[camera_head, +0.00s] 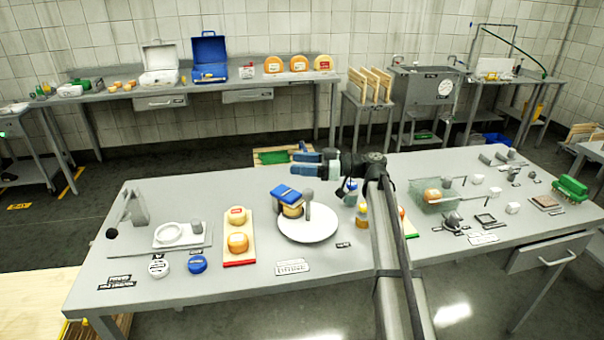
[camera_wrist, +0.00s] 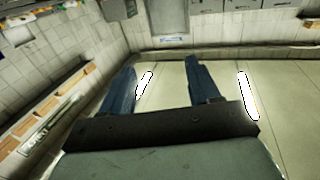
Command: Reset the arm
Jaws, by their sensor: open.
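My gripper (camera_head: 306,163) is raised above the far edge of the grey table (camera_head: 215,283), near its middle, with its fingers pointing left in the head view. In the wrist view my gripper (camera_wrist: 160,78) shows two blue fingers spread apart with nothing between them. Behind them are the tiled walls and bright strip lights. My arm reaches up from the front of the table, right of the white plate, and hides part of the table behind it.
A white plate (camera_head: 318,228) with a blue-topped item (camera_head: 288,196) stands below my gripper. Left of it is a board with two cheese wheels (camera_head: 238,243). A clear bin (camera_head: 425,196) stands to the right. A back counter (camera_head: 120,95) runs along the wall.

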